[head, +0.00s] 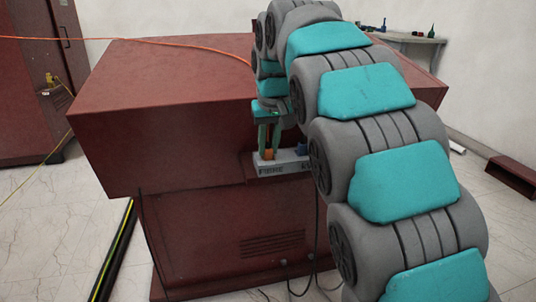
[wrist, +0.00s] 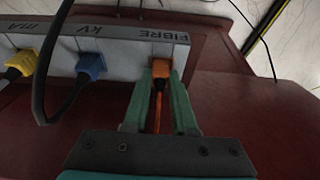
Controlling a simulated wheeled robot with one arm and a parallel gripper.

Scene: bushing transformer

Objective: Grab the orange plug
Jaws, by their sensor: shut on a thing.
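The orange plug (wrist: 160,70) sits at the panel position marked FIBRE in the wrist view, with its orange cable running back between my fingers. It also shows small in the head view (head: 268,154). My gripper (wrist: 160,82) has its green fingers on both sides of the plug and is shut on it. In the head view my gripper (head: 268,150) reaches down to the left end of the grey panel (head: 285,168). The plug still touches the panel; whether it is fully seated I cannot tell.
A blue plug (wrist: 91,67) at kV and a yellow plug (wrist: 19,64) at mA sit along the same panel. A black cable crosses in front of it. The red cabinet (head: 160,120) surrounds the panel. A bench (head: 405,38) stands at the back right.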

